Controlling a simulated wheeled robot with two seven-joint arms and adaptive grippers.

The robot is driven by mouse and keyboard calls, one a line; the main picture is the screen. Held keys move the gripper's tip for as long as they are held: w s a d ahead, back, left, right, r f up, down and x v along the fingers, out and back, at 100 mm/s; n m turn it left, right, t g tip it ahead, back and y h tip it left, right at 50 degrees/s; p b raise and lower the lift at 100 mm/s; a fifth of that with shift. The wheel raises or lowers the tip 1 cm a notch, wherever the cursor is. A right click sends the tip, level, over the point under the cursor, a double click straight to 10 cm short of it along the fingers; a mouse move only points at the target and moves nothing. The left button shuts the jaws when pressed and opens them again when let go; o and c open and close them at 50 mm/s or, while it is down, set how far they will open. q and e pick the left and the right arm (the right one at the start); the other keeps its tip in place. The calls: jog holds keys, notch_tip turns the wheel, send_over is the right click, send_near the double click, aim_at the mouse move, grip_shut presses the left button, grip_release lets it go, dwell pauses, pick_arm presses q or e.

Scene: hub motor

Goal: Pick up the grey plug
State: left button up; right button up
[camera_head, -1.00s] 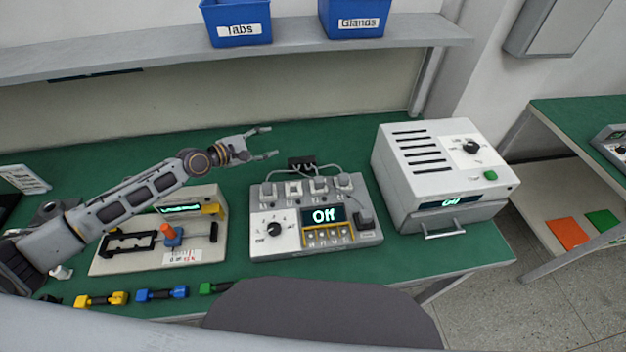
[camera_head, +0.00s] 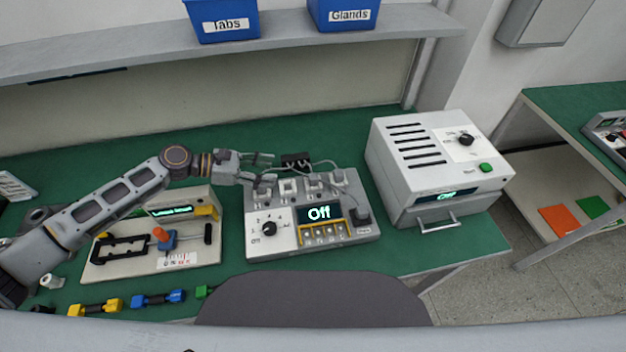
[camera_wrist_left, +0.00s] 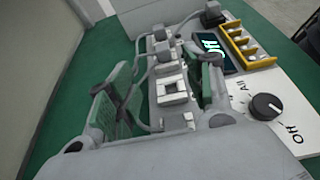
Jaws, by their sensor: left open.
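A grey control box (camera_head: 345,245) with an "Off" display stands on the green bench. Light grey plugs or connectors sit along its back edge, such as one at the back right (camera_head: 337,180), and a darker grey plug (camera_head: 361,214) sits at its right side. Which is the task's plug I cannot tell. My left gripper (camera_head: 270,170) is open above the box's back left corner. In the left wrist view, its fingers (camera_wrist_left: 165,85) straddle the row with a white socket block (camera_wrist_left: 170,90) between them; the dark grey plug (camera_wrist_left: 212,15) is farther off. My right gripper is not in view.
A black cable block (camera_head: 296,160) sits behind the box, with loose cables. A white oven-like unit (camera_head: 430,165) stands to the right, a lever fixture (camera_head: 150,255) to the left. Coloured pieces (camera_head: 158,297) lie at the front. Blue bins (camera_head: 223,20) stand on the shelf above.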

pick_arm(q)
jog(key=shift+s+f, duration=0.1)
jog(key=shift+s, duration=0.1)
jog(key=shift+d, duration=0.1)
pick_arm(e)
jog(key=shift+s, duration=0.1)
pick_arm(q)
send_near(313, 181)
jog(key=shift+w+d+f+p, duration=0.1)
jog(key=shift+w+d+p, duration=0.05)
jog(key=shift+w+d, duration=0.4)
jog(key=shift+w+d+f+p, duration=0.15)
jog(key=shift+w+d, duration=0.15)
jog(key=shift+d, duration=0.3)
jog(key=shift+w+d+f, duration=0.1)
jog(key=shift+d, duration=0.4)
jog(key=shift+d+f, duration=0.1)
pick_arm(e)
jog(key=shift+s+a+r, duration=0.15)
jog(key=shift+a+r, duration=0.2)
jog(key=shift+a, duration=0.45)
pick_arm(q)
jog(key=shift+d, duration=0.1)
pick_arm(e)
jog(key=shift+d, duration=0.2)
